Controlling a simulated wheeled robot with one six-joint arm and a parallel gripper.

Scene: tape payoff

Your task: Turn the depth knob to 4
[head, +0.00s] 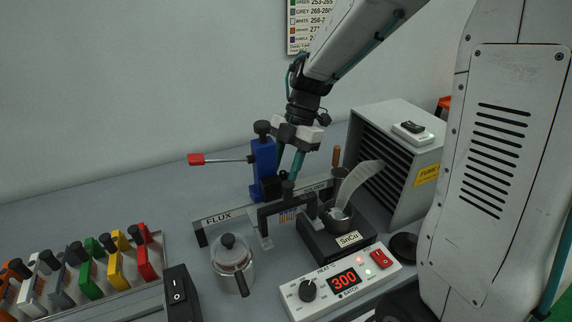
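A scale or figure for depth is not readable there. Another black knob (262,128) tops the blue post (264,160) with the red-handled lever (197,159). The control box (335,283) has a black knob (307,290) under a "HEAT °C" label, not a depth label, and a display reading 300. Whether the fingers are open or shut is unclear.
The solder pot (316,237) marked SnCu smokes, right of my gripper. A vented grey fume box (395,160) stands behind it. A lidded flux jar (229,258) is in front of the FLUX rail. Coloured clamps (145,262) fill a rack at lower left. Bench at back left is clear.

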